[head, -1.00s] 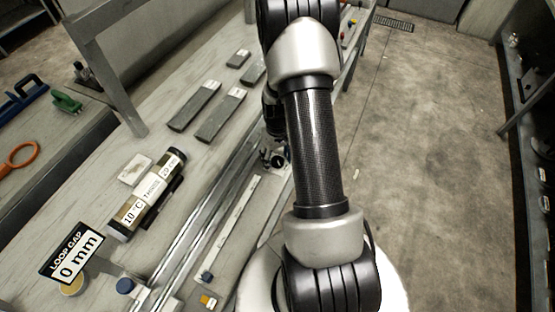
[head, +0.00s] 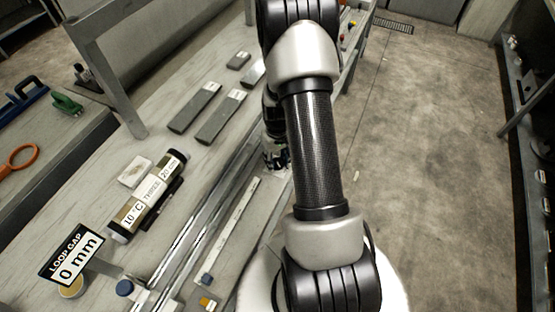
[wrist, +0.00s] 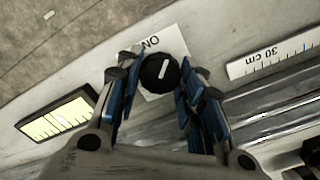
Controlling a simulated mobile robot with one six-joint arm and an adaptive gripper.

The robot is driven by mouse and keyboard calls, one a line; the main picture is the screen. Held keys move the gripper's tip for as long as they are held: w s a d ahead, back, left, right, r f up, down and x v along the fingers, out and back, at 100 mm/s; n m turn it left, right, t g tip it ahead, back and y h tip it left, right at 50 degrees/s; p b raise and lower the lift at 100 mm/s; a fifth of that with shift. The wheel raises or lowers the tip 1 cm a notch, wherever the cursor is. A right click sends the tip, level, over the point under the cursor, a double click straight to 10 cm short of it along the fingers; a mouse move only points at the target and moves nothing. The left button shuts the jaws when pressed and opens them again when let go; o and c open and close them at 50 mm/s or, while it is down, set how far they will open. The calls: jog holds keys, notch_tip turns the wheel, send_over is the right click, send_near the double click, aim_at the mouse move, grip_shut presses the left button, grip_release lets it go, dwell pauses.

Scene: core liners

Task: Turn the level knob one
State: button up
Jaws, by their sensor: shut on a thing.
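The level knob (wrist: 159,72) is a round black knob with a short white mark, on a white label whose letters read "ON" upside down. It shows in the wrist view, between the blue-padded fingers of my gripper (wrist: 160,88). My gripper is shut on the knob, with one finger on each side of it. In the head view my gripper (head: 275,154) is low beside the metal rails and partly hidden by my arm; the knob cannot be made out there.
A black-framed yellow-green panel with tick marks (wrist: 57,114) lies left of my gripper. A scale strip marked "30 cm" (wrist: 275,57) and metal rails (head: 200,222) run alongside.

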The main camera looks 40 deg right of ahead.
aim_at(277, 162)
jog(key=m, duration=0.5)
dwell(0.3)
jog(key=o, duration=1.1)
jog(key=shift+c, duration=0.2)
jog(key=shift+r, duration=0.1)
notch_tip(277, 162, up, 12)
